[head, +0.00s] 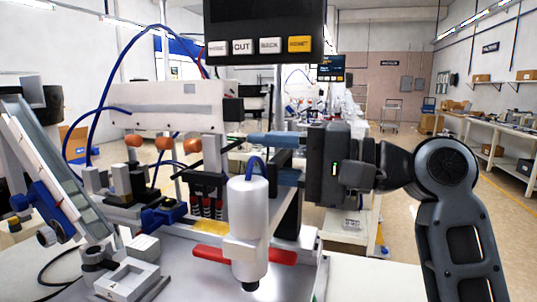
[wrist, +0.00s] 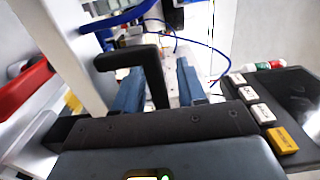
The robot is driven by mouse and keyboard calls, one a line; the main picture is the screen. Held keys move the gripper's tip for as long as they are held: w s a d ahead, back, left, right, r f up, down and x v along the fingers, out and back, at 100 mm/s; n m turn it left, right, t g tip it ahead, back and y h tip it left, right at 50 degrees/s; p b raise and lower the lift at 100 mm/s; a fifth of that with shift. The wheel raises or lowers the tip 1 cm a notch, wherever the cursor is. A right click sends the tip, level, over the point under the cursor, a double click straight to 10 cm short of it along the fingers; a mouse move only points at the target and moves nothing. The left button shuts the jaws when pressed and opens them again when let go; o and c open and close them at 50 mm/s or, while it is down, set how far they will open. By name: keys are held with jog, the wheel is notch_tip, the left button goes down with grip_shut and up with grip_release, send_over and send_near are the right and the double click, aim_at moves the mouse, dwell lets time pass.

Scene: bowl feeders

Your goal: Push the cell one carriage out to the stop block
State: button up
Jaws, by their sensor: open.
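My gripper (head: 272,157) reaches in from the right, with its blue fingers apart. In the wrist view the open fingers (wrist: 160,82) stand on either side of a black bent bar (wrist: 148,54), which looks like a handle. Contact with it cannot be told. In the head view the bar is mostly hidden by the fingers and by a white cylinder (head: 248,210) in front. I cannot tell for sure which part is the cell one carriage or which is the stop block.
Red bars (head: 283,257) lie low beside the white cylinder. A panel with labelled buttons (head: 271,45) hangs above my gripper. A long white housing (head: 170,107) spans the back left. A tilted rail (head: 40,165) stands at far left. The aisle at right is open.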

jog(key=shift+c, duration=0.2)
grip_shut()
dwell(0.5)
